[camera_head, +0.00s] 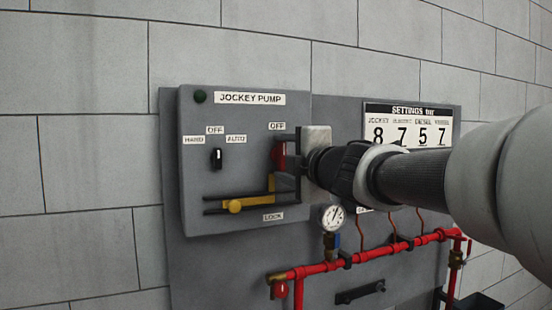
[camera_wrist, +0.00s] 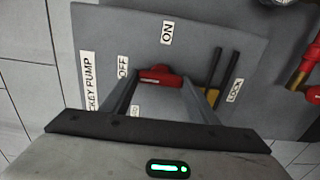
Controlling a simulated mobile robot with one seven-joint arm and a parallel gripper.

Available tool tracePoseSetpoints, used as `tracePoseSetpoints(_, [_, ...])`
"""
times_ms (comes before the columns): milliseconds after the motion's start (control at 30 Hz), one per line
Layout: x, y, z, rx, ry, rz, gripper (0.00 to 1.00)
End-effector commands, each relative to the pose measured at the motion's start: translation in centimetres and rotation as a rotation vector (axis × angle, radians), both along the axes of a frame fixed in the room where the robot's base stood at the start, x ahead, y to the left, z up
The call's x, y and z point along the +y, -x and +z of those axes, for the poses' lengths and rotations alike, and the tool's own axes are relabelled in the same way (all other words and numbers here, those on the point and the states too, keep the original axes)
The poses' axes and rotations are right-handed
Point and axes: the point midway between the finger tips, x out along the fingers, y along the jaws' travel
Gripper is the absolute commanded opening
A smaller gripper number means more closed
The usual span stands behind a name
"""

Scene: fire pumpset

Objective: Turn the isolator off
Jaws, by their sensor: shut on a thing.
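The isolator's red handle (camera_head: 279,155) is on the right side of the grey JOCKEY PUMP box (camera_head: 222,110), under an OFF label (camera_head: 277,126). It stands roughly upright in the head view, with its long side toward OFF. In the wrist view the red handle (camera_wrist: 158,75) lies across between my fingertips, its left end near the OFF label (camera_wrist: 123,68). The ON label (camera_wrist: 167,32) is off to its side. My gripper (camera_head: 285,153) reaches in from the right and is shut on the handle. The gripper partly hides the handle in the head view.
A yellow locking slide (camera_head: 235,206) with dark rails sits below the handle, close to my lower finger. A black selector switch (camera_head: 216,158) is to the left. A pressure gauge (camera_head: 333,218) and red pipes (camera_head: 370,254) are below my arm. A settings sign (camera_head: 408,127) hangs behind it.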

Motion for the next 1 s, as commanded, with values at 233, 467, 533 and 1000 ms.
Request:
tracePoseSetpoints(233, [0.0,0.0,0.0,-0.001,0.004,0.000,0.67])
tracePoseSetpoints(467, [0.0,0.0,0.0,-0.001,0.002,0.000,0.73])
tracePoseSetpoints(533, [0.0,0.0,0.0,-0.001,0.002,0.000,0.73])
tracePoseSetpoints(1000, [-2.9,7.1,0.4,-0.004,0.002,-0.001,0.73])
